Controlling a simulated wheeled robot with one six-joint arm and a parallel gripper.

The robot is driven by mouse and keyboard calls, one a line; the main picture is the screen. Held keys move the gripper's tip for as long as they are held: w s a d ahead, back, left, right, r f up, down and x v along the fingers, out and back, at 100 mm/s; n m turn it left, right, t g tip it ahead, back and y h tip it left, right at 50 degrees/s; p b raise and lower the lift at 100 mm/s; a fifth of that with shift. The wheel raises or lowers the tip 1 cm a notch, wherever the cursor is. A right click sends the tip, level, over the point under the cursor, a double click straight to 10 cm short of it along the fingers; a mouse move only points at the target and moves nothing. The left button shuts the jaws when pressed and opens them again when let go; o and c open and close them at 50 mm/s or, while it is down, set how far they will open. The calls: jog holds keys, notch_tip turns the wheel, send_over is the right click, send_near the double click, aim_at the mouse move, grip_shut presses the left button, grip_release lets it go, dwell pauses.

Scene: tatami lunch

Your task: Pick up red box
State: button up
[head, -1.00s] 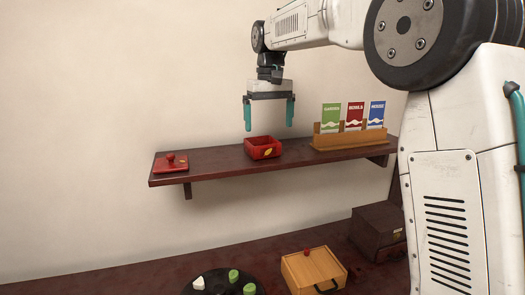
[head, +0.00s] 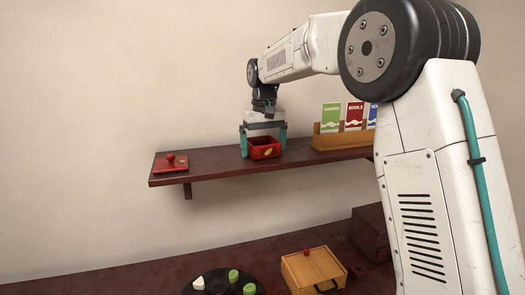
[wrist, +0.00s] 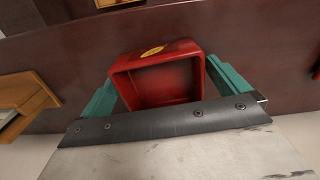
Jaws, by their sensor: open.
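The red box (head: 265,153) is an open-topped red box with a yellow mark on its front, standing on the wall shelf. My gripper (head: 264,152) is lowered over it, with one teal finger on each side. In the wrist view the box (wrist: 160,75) lies between the two teal fingers of my gripper (wrist: 165,90), and its inside looks empty. The fingers are open, with a small gap at least on the right side of the box. Part of the box's near side is hidden by the gripper's dark bar.
The dark shelf (head: 215,168) holds a red lid with a knob (head: 171,163) at left and a wooden card holder (head: 340,140) at right. Below, the counter holds a wooden box (head: 313,272) and a dark round tray (head: 215,288) with green and white pieces.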

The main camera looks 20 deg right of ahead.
jog(key=c, duration=0.9)
jog(key=shift+r, duration=0.1)
